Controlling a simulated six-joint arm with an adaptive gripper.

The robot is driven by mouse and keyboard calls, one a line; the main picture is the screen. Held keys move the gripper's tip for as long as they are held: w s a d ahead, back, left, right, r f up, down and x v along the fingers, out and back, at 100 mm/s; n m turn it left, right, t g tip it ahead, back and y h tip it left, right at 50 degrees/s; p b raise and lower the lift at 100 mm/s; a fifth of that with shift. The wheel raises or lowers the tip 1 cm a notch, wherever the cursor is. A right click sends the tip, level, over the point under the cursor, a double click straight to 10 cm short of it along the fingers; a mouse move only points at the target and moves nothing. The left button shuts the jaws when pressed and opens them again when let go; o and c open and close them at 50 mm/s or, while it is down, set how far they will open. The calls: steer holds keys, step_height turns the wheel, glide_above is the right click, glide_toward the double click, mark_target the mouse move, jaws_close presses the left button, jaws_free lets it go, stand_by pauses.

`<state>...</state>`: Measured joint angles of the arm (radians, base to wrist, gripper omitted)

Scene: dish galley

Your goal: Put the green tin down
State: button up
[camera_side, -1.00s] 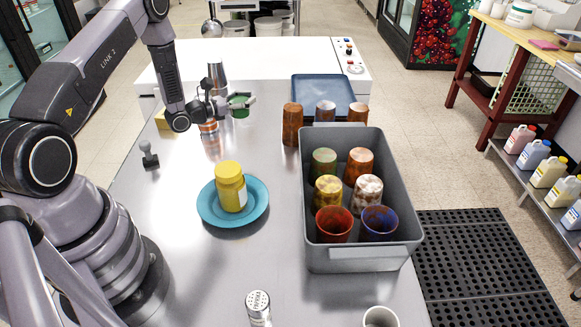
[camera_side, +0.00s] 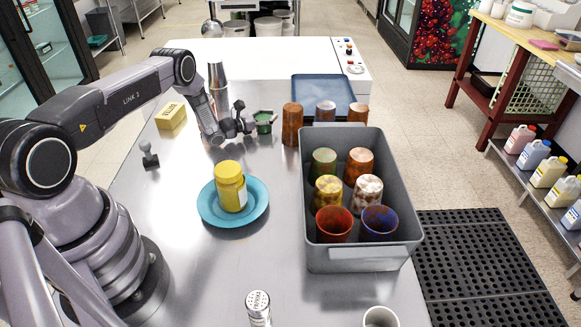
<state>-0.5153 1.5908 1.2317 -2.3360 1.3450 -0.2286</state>
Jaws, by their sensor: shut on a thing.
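The green tin (camera_side: 263,127) is small and dark green, just left of the brown tumblers at the far part of the steel counter. My gripper (camera_side: 261,117) reaches it from the left and is shut on it, with its fingers around the upper part. The tin looks upright and low over the counter. I cannot tell whether its base touches the surface.
A grey bin (camera_side: 313,256) of several cups stands to the right. A brown tumbler (camera_side: 292,125) is close right of the tin. A yellow jar (camera_side: 230,187) sits on a blue plate (camera_side: 207,212). A butter block (camera_side: 171,117) and metal shaker (camera_side: 217,76) stand left.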

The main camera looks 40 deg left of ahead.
steer(key=shift+f, duration=0.15)
steer(key=o, duration=1.4)
steer(key=shift+o, duration=0.2)
